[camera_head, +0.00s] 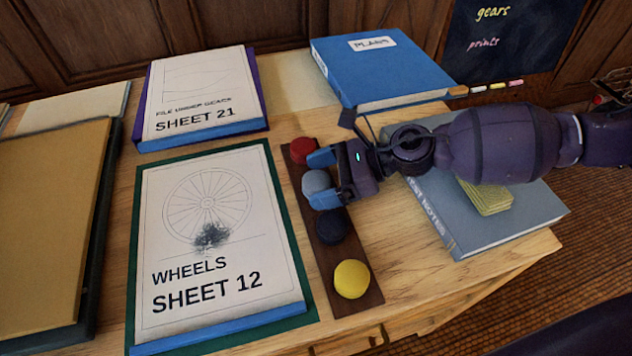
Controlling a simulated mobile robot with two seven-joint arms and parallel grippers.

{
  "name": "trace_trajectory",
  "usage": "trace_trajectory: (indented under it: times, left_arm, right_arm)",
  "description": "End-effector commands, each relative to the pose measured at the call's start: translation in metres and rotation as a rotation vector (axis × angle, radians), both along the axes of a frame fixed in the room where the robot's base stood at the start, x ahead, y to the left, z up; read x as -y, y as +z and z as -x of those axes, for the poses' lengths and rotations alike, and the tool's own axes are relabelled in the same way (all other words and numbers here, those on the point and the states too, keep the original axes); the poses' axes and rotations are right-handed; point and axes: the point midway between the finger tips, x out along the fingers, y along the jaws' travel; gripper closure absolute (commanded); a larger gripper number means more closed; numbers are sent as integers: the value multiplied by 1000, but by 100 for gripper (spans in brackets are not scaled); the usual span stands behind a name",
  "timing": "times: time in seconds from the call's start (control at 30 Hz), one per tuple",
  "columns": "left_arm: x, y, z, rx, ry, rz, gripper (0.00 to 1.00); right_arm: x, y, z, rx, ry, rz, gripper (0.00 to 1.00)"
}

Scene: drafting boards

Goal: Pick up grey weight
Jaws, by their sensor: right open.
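The grey weight (313,181) is a round, knob-like piece on a dark wooden strip (364,301) in the middle of the desk. It sits between a red weight (302,150) behind it and a dark blue weight (331,227) in front of it. A yellow weight (351,279) is at the strip's near end. My right gripper (322,178) reaches in from the right, with its blue-tipped fingers open at the grey weight, one on its far side and one on its near side. I cannot tell whether they touch it. My left gripper is not in view.
The Sheet 12 board (165,200) lies left of the strip, with the Sheet 21 board (160,90) behind it. A blue binder (380,75) lies at the back. A grey book (500,220) with yellow cards (487,196) lies under my right arm. Bare desk shows at the front right.

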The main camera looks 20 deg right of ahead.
Motion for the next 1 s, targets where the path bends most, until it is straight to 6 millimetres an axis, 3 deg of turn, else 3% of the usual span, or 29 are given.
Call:
trace_trajectory:
  times: [0.2, 0.67, 1.0]
  left_arm:
    - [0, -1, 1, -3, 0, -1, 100]
    - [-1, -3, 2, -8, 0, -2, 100]
    - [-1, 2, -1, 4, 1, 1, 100]
  right_arm:
    - [0, 0, 0, 0, -1, 0, 16]
    - [0, 0, 0, 0, 0, 0, 86]
    - [1, 9, -2, 6, -1, -1, 86]
